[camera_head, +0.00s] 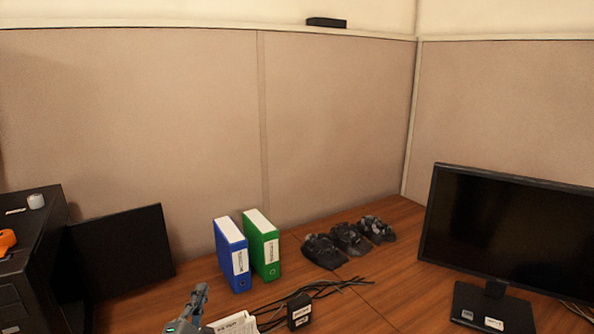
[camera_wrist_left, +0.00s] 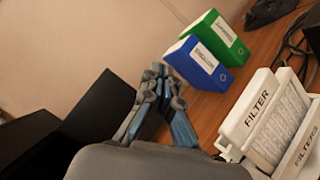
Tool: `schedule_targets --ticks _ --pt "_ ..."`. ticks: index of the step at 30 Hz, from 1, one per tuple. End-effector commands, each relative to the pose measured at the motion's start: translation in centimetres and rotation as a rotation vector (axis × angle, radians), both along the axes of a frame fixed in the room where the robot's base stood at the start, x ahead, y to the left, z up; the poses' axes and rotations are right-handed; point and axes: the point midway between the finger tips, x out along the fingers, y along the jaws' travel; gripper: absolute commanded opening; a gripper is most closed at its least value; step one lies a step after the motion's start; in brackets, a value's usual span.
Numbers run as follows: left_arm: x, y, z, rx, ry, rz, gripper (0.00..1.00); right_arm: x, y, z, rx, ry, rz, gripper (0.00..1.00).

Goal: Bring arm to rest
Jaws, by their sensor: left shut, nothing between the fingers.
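My left gripper (camera_head: 199,292) shows at the bottom of the head view, above the desk and in front of the blue binder. In the left wrist view its fingers (camera_wrist_left: 157,70) are together, with nothing between them. It is apart from the blue binder (camera_head: 231,255) and the green binder (camera_head: 262,246), which stand upright side by side. Both binders also show in the left wrist view, blue (camera_wrist_left: 197,65) and green (camera_wrist_left: 224,40). My right gripper is in neither view.
White filters (camera_wrist_left: 268,115) stand right of the left gripper. Black cables (camera_head: 318,289) and a small black box (camera_head: 299,311) lie on the desk. Several dark objects (camera_head: 350,239) sit near the partition. A monitor (camera_head: 508,230) stands right, a dark panel (camera_head: 120,250) left. Bare desk shows at centre right.

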Motion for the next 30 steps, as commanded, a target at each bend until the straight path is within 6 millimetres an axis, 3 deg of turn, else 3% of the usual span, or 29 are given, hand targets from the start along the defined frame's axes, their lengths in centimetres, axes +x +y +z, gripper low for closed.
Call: schedule_targets --ticks 4,8,12,18,27,30 --pt "-7.0 -5.9 -5.4 0.582 0.147 -0.255 0.0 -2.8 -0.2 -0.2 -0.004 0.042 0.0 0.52" --pt "-14.7 -8.2 -11.1 1.057 0.289 -0.493 0.0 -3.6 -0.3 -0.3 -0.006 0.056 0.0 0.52" --pt "-21.7 -7.5 -14.9 1.4 0.413 -0.693 0.0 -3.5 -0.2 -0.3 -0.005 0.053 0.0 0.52" --pt "-28.5 -5.4 -17.1 1.671 0.541 -0.892 0.0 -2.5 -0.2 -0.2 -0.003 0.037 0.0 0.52" --pt "-36.2 -2.1 -17.6 1.904 0.694 -1.122 0.0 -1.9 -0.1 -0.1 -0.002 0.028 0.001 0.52" --pt "-37.4 -1.4 -18.2 1.94 0.729 -1.174 0.0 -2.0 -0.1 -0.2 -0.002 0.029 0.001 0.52"
